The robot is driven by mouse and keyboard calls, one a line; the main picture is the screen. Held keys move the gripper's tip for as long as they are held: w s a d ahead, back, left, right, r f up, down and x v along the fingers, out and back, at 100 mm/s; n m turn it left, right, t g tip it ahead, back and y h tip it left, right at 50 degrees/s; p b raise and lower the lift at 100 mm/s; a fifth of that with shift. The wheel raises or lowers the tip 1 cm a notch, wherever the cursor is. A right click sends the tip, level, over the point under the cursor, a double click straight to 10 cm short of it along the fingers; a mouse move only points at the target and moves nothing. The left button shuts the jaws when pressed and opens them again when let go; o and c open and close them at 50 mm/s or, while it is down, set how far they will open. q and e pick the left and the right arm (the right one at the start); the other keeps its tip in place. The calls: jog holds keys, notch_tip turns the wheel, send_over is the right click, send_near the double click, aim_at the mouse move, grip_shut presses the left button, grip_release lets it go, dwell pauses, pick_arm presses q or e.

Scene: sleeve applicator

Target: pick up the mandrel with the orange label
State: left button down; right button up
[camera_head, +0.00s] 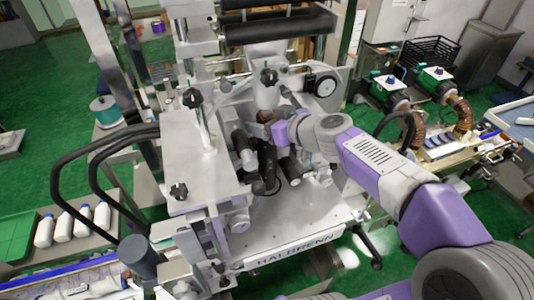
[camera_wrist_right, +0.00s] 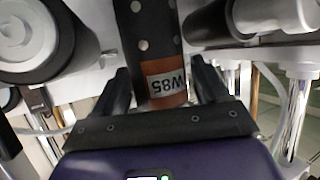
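The mandrel (camera_wrist_right: 150,28) is a dark cylinder with pale dots and an orange label (camera_wrist_right: 165,82) reading W85, upside down in the right wrist view. My right gripper (camera_wrist_right: 165,68) has one finger on each side of its labelled end. The fingers stand apart, with a visible gap on the left and a narrow one on the right. In the head view, a small orange-brown patch (camera_head: 265,116) shows just left of my right gripper (camera_head: 276,130), which is partly hidden against the machine. My left gripper is not in view.
Black cylinders (camera_head: 243,148) and machine parts crowd the space around my right gripper. A large grey roller (camera_wrist_right: 45,35) is close on the left in the wrist view, and a shiny post (camera_wrist_right: 297,105) stands on the right.

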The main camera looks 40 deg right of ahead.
grip_shut()
jog(key=shift+r, duration=0.2)
dwell(0.3)
